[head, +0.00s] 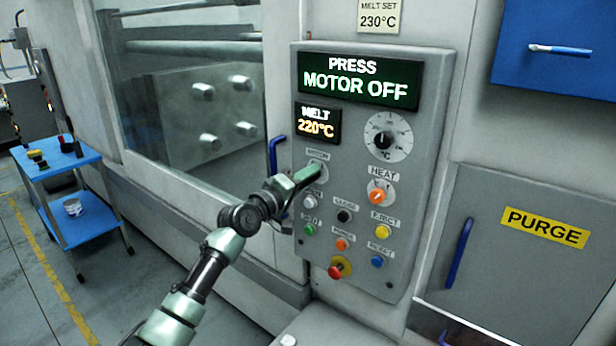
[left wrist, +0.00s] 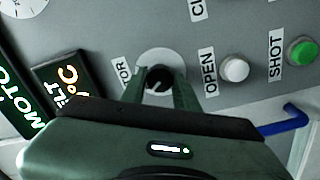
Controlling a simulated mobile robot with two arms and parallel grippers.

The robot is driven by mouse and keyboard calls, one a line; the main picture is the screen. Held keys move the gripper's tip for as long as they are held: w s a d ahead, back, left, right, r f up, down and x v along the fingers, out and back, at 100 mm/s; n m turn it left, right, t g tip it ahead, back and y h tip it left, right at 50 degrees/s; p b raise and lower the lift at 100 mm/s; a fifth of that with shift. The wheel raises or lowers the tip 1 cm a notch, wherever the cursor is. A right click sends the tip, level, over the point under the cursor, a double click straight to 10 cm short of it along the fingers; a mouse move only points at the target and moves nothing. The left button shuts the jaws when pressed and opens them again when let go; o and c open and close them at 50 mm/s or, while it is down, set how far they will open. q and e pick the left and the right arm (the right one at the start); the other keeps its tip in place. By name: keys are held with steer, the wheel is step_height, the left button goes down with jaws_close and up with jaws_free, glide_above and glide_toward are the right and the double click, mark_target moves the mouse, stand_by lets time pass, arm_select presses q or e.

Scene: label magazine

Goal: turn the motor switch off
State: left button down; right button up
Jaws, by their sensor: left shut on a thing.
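The motor switch (left wrist: 158,79) is a black rotary knob on a pale round plate, under a label partly hidden in the left wrist view. My left gripper (left wrist: 168,84) is shut on this knob, with a finger on each side of it. In the head view my left gripper (head: 312,172) reaches the panel just below the MOTOR label and hides most of the switch. My right gripper is not in view.
The grey control panel (head: 437,120) also carries an orange HEAT knob (head: 378,196), a temperature dial (head: 388,137), several coloured push buttons and a red emergency knob (head: 336,271). A blue door handle (head: 277,155) is left of the panel. A blue cart (head: 62,160) stands far left.

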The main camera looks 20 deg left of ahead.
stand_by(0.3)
arm_select(q)
steer(key=c, duration=1.1)
jaws_free()
steer(key=shift+o, duration=0.2)
steer(key=b+v, duration=0.2)
steer(key=v, duration=0.5)
steer(key=shift+s, duration=0.4)
steer(key=shift+a+f, duration=0.15)
